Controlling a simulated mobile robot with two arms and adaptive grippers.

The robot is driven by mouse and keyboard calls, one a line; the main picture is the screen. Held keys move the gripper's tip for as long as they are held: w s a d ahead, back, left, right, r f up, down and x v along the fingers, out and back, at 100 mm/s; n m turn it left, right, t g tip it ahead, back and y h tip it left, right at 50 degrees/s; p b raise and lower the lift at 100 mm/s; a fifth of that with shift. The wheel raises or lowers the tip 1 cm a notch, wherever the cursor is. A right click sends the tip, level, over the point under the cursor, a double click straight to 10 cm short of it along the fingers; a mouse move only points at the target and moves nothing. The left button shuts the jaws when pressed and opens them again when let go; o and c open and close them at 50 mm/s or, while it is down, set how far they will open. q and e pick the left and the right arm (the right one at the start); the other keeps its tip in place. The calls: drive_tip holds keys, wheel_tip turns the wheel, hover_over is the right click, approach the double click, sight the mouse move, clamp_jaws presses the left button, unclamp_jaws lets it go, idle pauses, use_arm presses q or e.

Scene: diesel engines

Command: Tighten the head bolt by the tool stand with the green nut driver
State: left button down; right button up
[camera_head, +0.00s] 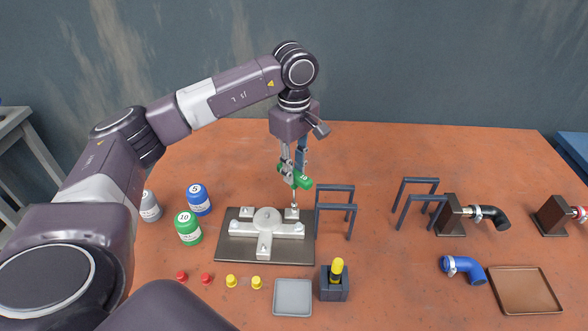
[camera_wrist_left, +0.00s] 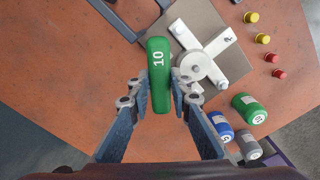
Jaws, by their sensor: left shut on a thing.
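My left gripper (camera_head: 294,163) is shut on the green nut driver (camera_head: 302,180). The driver's handle lies crosswise and tilted, marked 10 in the left wrist view (camera_wrist_left: 159,75). Its thin shaft points down to the head bolt (camera_head: 292,213) at the back right of the pale three-armed piece (camera_head: 285,230). I cannot tell whether the tip touches the bolt. That piece lies on a dark square plate (camera_head: 232,250); it also shows in the left wrist view (camera_wrist_left: 215,55). A dark block stand (camera_head: 334,292) holds a yellow-handled tool (camera_head: 336,270) upright. My right gripper is not in view.
Blue-grey frames (camera_head: 335,188) stand close right of the plate, with more (camera_head: 420,181) farther right. Green (camera_head: 188,229), blue (camera_head: 199,199) and grey (camera_head: 150,207) canisters stand left.

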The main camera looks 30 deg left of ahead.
use_arm(q)
drive_tip(key=shift+r, duration=0.15)
drive_tip(key=shift+r+p, duration=0.4)
idle(0.5)
drive_tip(key=n, duration=0.5)
drive_tip(key=n+p, duration=0.1)
drive_tip(key=n, duration=0.3)
drive_tip(key=shift+n, duration=0.4)
drive_tip(key=n, duration=0.4)
drive_tip(key=shift+n, duration=0.3)
drive_tip(key=n+p, duration=0.1)
drive_tip(key=n, duration=0.4)
drive_tip(key=shift+n, duration=0.3)
drive_tip(key=shift+f+b, duration=0.35)
drive_tip(key=shift+f, duration=0.2)
